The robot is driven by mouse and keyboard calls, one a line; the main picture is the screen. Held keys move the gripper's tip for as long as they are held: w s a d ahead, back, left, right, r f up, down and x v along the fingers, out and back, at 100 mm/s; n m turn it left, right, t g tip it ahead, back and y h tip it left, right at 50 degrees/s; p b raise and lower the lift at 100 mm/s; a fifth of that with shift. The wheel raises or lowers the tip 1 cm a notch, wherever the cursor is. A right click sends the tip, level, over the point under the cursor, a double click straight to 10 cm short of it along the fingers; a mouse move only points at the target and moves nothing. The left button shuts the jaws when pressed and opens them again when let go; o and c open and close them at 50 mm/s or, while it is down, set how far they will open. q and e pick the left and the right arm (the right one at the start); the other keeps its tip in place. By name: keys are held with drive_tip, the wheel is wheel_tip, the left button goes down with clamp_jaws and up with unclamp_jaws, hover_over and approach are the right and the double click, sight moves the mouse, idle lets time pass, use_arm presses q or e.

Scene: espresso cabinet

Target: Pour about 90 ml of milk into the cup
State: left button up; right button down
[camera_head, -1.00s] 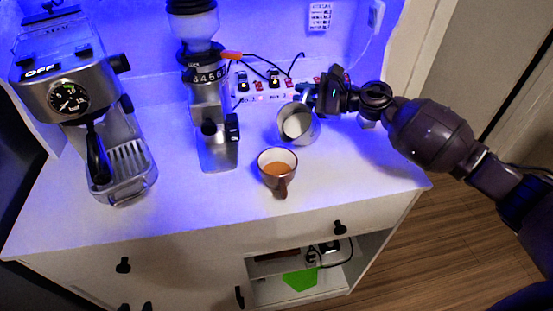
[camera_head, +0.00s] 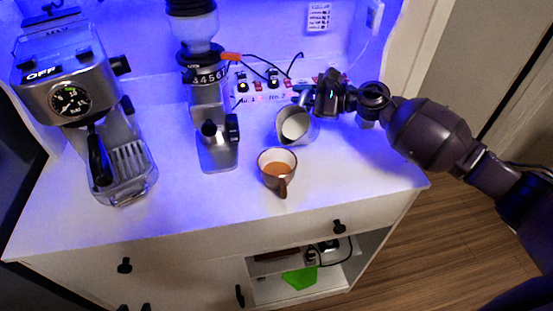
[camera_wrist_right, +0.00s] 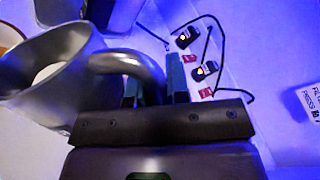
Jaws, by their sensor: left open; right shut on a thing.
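The brown cup (camera_head: 263,178) stands on the white cabinet top, with a white inside, brown coffee in it and its handle toward the front. The metal milk jug (camera_head: 311,131) is just behind and to the right of the cup, with white milk showing inside. My right gripper (camera_head: 305,98) is shut on the jug's handle. In the right wrist view the jug (camera_wrist_right: 75,65) fills the left side, its handle between the fingers (camera_wrist_right: 155,85). The jug looks slightly tilted; I cannot tell its height above the top. No milk stream shows. My left gripper is not in view.
A grinder (camera_head: 213,130) stands left of the jug and cup. An espresso machine (camera_head: 75,90) marked OFF is at the far left. A power strip (camera_head: 262,98) with switches and cables lies behind the jug. The cabinet top right of the cup is clear.

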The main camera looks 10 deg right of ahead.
drive_tip(key=shift+r, duration=0.2)
drive_tip(key=shift+s+a, duration=0.1)
drive_tip(key=shift+s, duration=0.15)
drive_tip(key=shift+w+p, duration=0.2)
drive_tip(key=shift+p, duration=0.1)
drive_tip(key=shift+s+r+n, duration=0.25)
drive_tip(key=shift+n, duration=0.05)
drive_tip(key=shift+w, duration=0.1)
drive_tip(key=shift+r, duration=0.1)
drive_tip(key=shift+a+p, duration=0.1)
drive_tip(key=shift+p, duration=0.2)
drive_tip(key=shift+r, duration=0.1)
drive_tip(key=shift+n, duration=0.3)
drive_tip(key=shift+s+r, duration=0.15)
drive_tip(key=shift+s, duration=0.05)
drive_tip(key=shift+w+r+p, duration=0.1)
drive_tip(key=shift+p, duration=0.35)
drive_tip(key=shift+r, duration=0.1)
drive_tip(key=shift+s+a+r, duration=0.1)
drive_tip(key=shift+s+a, duration=0.05)
drive_tip(key=shift+s, duration=0.1)
use_arm(q)
drive_tip(key=r, duration=0.2)
drive_tip(key=w+r, duration=0.1)
drive_tip(key=shift+a+r, duration=0.3)
drive_tip(key=shift+r, duration=0.05)
use_arm(e)
drive_tip(key=shift+n, duration=0.3)
